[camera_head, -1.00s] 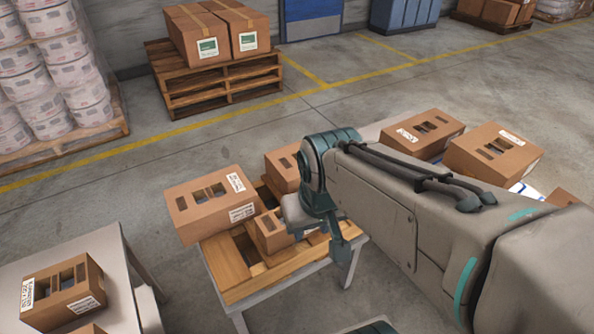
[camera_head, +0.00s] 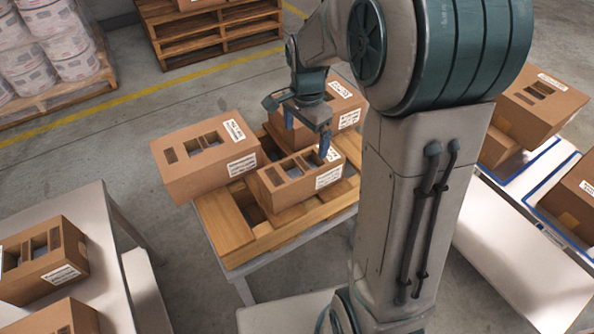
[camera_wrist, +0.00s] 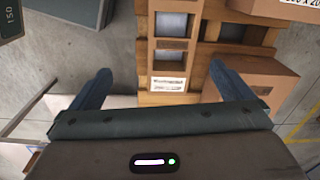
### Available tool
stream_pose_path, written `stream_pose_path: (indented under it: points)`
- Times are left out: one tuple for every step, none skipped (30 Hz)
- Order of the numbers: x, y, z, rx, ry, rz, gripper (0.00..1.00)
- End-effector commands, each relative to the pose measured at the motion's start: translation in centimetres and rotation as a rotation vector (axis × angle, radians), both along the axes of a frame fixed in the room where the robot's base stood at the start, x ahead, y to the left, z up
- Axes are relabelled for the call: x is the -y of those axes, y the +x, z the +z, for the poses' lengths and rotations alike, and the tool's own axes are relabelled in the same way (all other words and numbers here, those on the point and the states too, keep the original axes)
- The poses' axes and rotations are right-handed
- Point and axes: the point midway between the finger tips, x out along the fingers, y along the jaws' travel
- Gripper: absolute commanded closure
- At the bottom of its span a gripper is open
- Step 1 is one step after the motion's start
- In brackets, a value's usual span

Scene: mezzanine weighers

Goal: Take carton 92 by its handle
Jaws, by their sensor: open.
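Several brown cartons have slotted tops with a strip between openings, and white labels. I cannot read which is carton 92. A small carton (camera_head: 292,198) stands on the slatted wooden pallet (camera_head: 222,232), between a larger carton (camera_head: 190,178) at left and another carton (camera_head: 349,112) behind. My gripper (camera_head: 306,132) is open and empty above the small carton, pointing down. In the wrist view, the small carton (camera_wrist: 157,60), with its two openings and label, lies between and beyond the two blue fingers (camera_wrist: 160,84). Neither finger visibly touches it.
A carton (camera_wrist: 262,82) is close beside the right finger in the wrist view. More cartons stand on a table (camera_head: 105,235) at left and a white table (camera_head: 500,245) at right. A dark panel reading 150 (camera_wrist: 10,20) shows at the wrist view's upper left. Floor lies behind the pallet.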

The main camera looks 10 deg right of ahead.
Motion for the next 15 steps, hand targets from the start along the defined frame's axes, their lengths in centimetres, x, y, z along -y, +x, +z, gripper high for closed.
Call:
stream_pose_path:
  points:
    - [0.0, 0.8, -1.7, -0.012, 0.001, -0.044, 0.0]
    - [-0.1, 1.1, -2.1, -0.016, 0.001, -0.068, 0.0]
    - [-0.1, 1.5, -2.6, -0.022, 0.001, -0.093, 0.0]
    - [-0.1, 1.7, -2.9, -0.022, 0.001, -0.109, 0.0]
    - [-0.1, 1.9, -3.1, -0.026, 0.001, -0.122, 0.0]
    - [-0.1, 2.0, -3.5, -0.029, 0.001, -0.133, 0.0]
    - [-0.1, 2.1, -3.8, -0.03, 0.0, -0.139, 0.0]
    - [-0.1, 2.1, -4.2, -0.03, 0.001, -0.143, 0.0]
    - [-0.1, 2.1, -4.8, -0.032, 0.001, -0.146, 0.0]
    - [-0.1, 2.1, -5.3, -0.033, 0.0, -0.147, 0.0]
    - [-0.2, 2.1, -5.9, -0.033, 0.0, -0.146, 0.0]
    - [-0.2, 2.1, -6.7, -0.034, 0.001, -0.145, 0.0]
    - [-0.2, 2.1, -7.4, -0.033, 0.0, -0.145, 0.0]
    - [-0.2, 2.1, -8.0, -0.034, 0.001, -0.145, 0.0]
    - [-0.2, 2.1, -8.8, -0.033, 0.0, -0.144, 0.0]
